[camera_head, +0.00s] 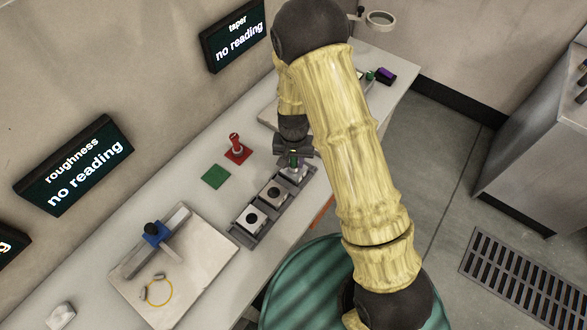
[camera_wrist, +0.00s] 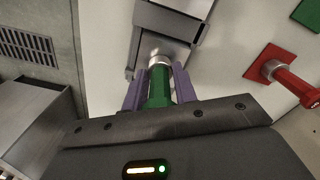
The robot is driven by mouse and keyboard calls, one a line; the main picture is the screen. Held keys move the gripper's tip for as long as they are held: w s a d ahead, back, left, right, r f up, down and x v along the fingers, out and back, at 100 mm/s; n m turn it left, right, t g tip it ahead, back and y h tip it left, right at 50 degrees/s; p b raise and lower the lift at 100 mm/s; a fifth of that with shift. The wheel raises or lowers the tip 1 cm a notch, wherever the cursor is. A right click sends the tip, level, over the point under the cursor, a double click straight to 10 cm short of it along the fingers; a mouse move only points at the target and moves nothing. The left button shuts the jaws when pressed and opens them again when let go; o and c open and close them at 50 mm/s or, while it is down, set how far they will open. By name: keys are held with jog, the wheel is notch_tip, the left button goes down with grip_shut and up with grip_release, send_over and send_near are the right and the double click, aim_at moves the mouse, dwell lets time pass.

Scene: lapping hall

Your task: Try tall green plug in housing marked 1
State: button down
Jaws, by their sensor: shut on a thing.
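My gripper (camera_head: 293,156) is shut on a green plug, which shows in the wrist view (camera_wrist: 158,90) between two purple fingers. A silver cylindrical part (camera_wrist: 158,62) shows at the plug's far end. The gripper is over the far end of a grey rack (camera_head: 238,231). Two pale housings with dark round bores, a nearer one (camera_head: 251,218) and a middle one (camera_head: 274,193), sit in the rack. The far end is mostly hidden by my gripper. I cannot tell whether the plug is inside a bore, and no number marks are readable.
A red stand (camera_head: 236,148) and a green square (camera_head: 214,176) lie left of the rack. A pale plate (camera_head: 190,268) bears a blue clamp (camera_head: 157,233) and a yellow ring (camera_head: 160,291). A purple object (camera_head: 386,75) is at the far bench end. Wall displays show "no reading".

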jog(key=shift+r+p, duration=2.65)
jog(key=shift+r, duration=0.8)
